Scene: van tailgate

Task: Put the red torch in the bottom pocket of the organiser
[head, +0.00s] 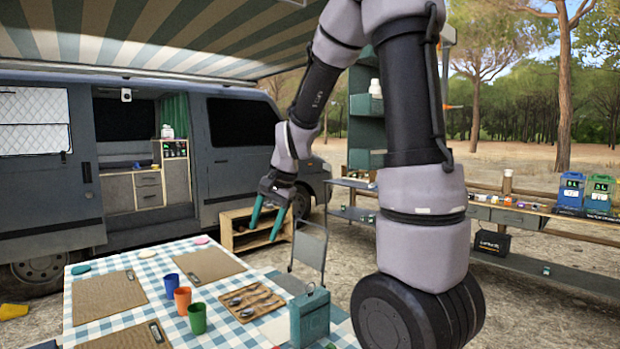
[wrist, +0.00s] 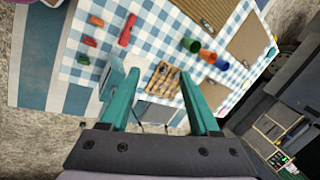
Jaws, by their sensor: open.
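The red torch (wrist: 127,30) lies on the checked tablecloth at the upper left of the wrist view, apart from my gripper. I cannot make it out in the head view. My gripper (head: 264,228) hangs above the far side of the table with its teal fingers spread and nothing between them. Its fingers also show in the wrist view (wrist: 158,74). A green hanging unit with pockets, which looks like the organiser (head: 362,130), stands behind my arm in the head view. My arm hides its right part, and I cannot tell its bottom pocket clearly.
The table (head: 150,262) holds cups (head: 183,299), a cutlery tray (head: 252,301), mats and a teal box (head: 311,316). Small orange, red and green items (wrist: 89,41) lie near the torch. A folding chair (head: 309,250) stands beyond the table; a shelf (head: 520,217) is right.

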